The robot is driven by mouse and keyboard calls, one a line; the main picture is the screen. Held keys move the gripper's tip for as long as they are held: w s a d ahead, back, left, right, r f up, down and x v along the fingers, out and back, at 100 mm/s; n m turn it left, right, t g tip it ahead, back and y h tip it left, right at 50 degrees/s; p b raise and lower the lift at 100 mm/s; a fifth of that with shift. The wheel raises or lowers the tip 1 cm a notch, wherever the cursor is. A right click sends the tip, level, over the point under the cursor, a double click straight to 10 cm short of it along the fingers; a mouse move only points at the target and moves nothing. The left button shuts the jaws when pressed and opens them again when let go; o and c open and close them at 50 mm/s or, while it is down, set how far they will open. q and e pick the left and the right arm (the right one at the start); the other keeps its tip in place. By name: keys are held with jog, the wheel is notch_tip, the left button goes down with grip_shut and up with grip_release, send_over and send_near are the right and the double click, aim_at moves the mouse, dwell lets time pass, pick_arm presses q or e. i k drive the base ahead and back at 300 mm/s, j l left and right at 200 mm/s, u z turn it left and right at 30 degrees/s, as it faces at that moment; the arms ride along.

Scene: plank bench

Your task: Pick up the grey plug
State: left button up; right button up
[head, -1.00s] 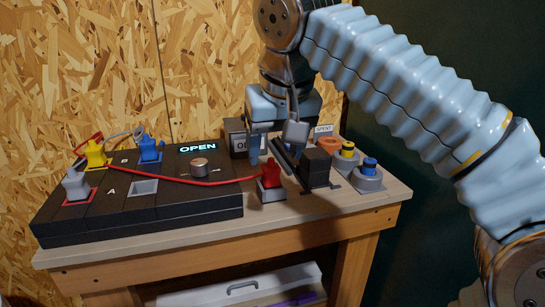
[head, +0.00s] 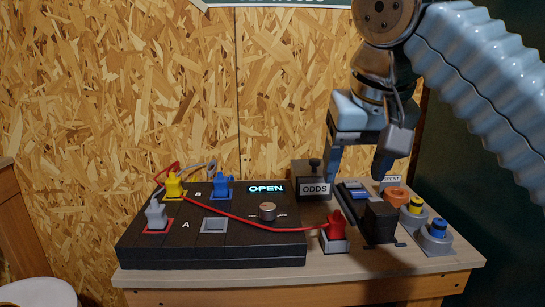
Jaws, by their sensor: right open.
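The grey plug (head: 156,213) stands upright in a red-edged square on the left end of the dark panel (head: 270,253), beside the letter A. A grey cable appears to loop from it behind the yellow plug (head: 174,186) to the blue plug (head: 222,185). My right gripper (head: 357,166) is open, with its fingers pointing down, well to the right of the grey plug. It hangs above the area behind the black block. I see nothing between its fingers. My left gripper is out of view.
A red cable crosses the panel from the yellow plug to a red plug (head: 335,227) in its holder. A knob (head: 268,211) and an empty grey socket (head: 214,225) are on the panel. The ODDS box (head: 313,184), black block (head: 379,222) and ringed holders (head: 436,237) stand rightward.

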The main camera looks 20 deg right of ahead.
aim_at(158, 219)
jog(key=k, duration=1)
